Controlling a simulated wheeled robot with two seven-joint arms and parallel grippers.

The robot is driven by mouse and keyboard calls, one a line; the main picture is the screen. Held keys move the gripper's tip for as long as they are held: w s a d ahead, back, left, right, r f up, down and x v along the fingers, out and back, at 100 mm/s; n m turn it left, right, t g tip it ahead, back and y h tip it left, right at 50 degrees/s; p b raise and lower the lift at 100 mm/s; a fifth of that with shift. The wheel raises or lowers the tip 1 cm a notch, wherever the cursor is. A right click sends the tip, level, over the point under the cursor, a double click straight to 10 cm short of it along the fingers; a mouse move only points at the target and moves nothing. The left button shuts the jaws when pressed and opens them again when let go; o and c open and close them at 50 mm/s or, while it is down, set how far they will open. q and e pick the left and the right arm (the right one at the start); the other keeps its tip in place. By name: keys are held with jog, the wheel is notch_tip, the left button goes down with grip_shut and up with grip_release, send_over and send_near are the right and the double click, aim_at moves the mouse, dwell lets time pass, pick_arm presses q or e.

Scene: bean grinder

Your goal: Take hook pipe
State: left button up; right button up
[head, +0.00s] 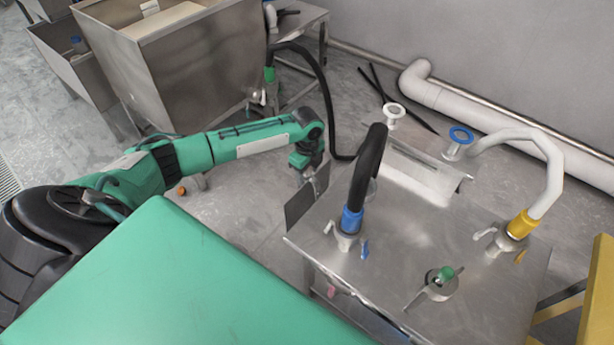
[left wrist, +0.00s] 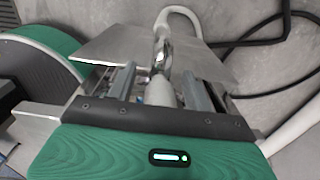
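A curved white hose (head: 551,175) rises from a yellow collar (head: 521,224) on the steel table. A black hooked hose (head: 366,165) rises from a blue collar (head: 351,220) nearer its left edge. My left gripper (head: 310,186) hangs beside the table's left side, its flat plates pointing down. In the left wrist view, a chrome fitting (left wrist: 161,51) with a white hose (left wrist: 181,14) lies between the plates of my left gripper (left wrist: 161,66). I cannot tell whether the plates press on it. The head view does not show this fitting at the gripper. My right gripper is not in view.
The steel table (head: 455,290) carries a green-knobbed fitting (head: 443,275) and a blue-ringed pipe (head: 460,138). Steel bins (head: 205,75) stand at the back left. A thick white pipe (head: 480,108) runs along the wall. Black hose lies on the floor behind the table.

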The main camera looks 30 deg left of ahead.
pick_arm(q)
grip_shut()
jog(key=shift+r, duration=0.1)
